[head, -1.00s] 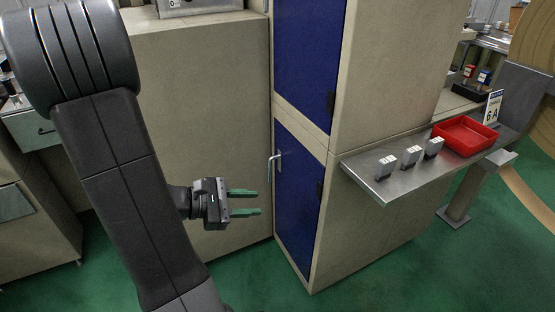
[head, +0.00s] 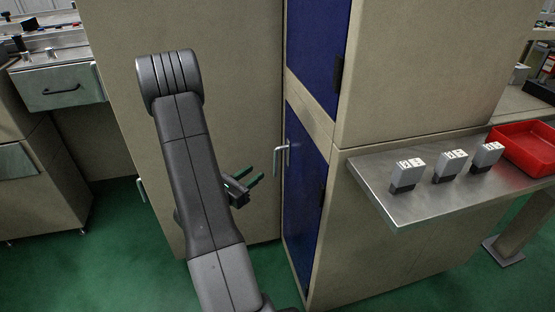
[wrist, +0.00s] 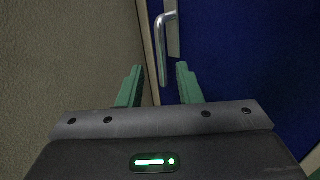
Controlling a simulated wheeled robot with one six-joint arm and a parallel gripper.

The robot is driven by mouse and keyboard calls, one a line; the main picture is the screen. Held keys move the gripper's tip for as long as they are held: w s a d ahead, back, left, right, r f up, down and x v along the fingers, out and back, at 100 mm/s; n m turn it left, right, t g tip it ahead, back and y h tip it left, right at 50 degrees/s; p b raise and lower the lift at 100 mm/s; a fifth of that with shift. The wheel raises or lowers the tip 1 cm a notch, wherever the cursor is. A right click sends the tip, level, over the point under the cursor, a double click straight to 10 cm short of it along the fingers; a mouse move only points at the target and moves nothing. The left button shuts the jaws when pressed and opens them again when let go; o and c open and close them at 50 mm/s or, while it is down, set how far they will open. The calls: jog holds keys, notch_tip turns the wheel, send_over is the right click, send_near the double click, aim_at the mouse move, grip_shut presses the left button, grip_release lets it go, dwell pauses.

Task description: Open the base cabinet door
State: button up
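The base cabinet door (head: 305,200) is the lower blue panel in the beige cabinet, and it looks shut. Its silver lever handle (head: 283,158) is at the upper left of the door. In the wrist view the handle (wrist: 162,50) hangs down ahead of and between my fingertips, with the blue door (wrist: 240,60) behind it. My gripper (head: 252,182) is open and empty, to the left of the handle and a little lower in the head view, its green fingers pointing at the cabinet. The fingers look apart from the handle.
A steel shelf (head: 383,188) with several grey blocks and a red tray (head: 526,146) juts out at the right. A blue upper door (head: 318,50) is above. A beige cabinet side (head: 200,40) stands close on the left. Green floor (head: 125,240) is free at the lower left.

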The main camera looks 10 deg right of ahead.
aim_at(275, 158)
jog(key=b+x, duration=0.1)
jog(key=x, duration=1)
jog(key=shift+b, duration=0.3)
grip_shut()
jog(key=shift+s, duration=0.1)
